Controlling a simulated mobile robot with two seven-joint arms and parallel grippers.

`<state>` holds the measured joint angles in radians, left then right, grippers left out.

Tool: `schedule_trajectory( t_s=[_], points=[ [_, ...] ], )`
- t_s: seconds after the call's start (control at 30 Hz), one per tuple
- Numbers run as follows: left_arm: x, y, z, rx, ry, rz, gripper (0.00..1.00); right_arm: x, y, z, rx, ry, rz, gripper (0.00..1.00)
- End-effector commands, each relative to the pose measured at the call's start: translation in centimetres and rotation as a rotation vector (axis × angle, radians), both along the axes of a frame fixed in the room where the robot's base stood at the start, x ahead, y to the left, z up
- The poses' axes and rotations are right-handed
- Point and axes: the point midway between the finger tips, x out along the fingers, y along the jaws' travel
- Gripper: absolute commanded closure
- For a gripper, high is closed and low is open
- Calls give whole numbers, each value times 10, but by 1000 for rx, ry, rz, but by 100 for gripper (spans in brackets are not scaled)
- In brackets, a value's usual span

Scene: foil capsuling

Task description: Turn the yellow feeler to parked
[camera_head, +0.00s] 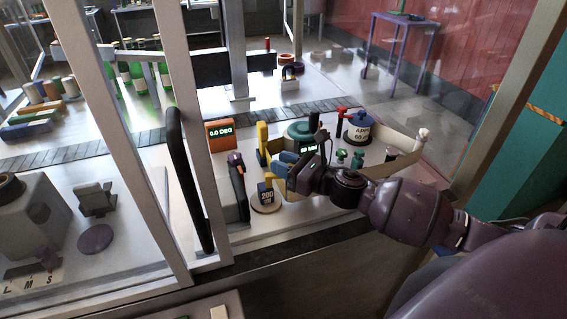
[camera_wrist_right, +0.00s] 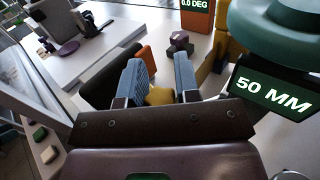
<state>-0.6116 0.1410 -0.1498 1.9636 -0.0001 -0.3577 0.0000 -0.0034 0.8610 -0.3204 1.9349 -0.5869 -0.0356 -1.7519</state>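The yellow feeler seems to be the yellow part (camera_head: 263,139) standing behind my right gripper in the head view, partly hidden by it. In the right wrist view a yellow piece (camera_wrist_right: 160,95) shows low between the fingers, and a taller yellow part (camera_wrist_right: 229,42) stands to the right. I cannot tell how these join. My right gripper (camera_head: 283,163) has blue fingers spread apart; in the wrist view its tips (camera_wrist_right: 160,66) have a clear gap. Contact with the yellow piece cannot be made out. My left gripper is not in view.
An orange display (camera_head: 220,134) reads 0.0 DEG. A green round unit (camera_wrist_right: 285,25) bears a 50 MM display (camera_wrist_right: 275,95) close right of the fingers. A frame post with black handle (camera_head: 188,180) is left.

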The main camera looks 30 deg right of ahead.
Motion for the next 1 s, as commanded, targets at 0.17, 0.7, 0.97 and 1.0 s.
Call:
schedule_trajectory(
  t_s=[0.17,0.7,0.97,1.0],
  points=[
    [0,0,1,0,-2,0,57,0,0,0,0,0,0,97],
    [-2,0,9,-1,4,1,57,1,-2,1,3,0,-177,97],
    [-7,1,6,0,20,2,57,1,-6,1,3,0,-413,97],
    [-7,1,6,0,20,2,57,1,-7,1,3,0,-451,97]
  ],
)
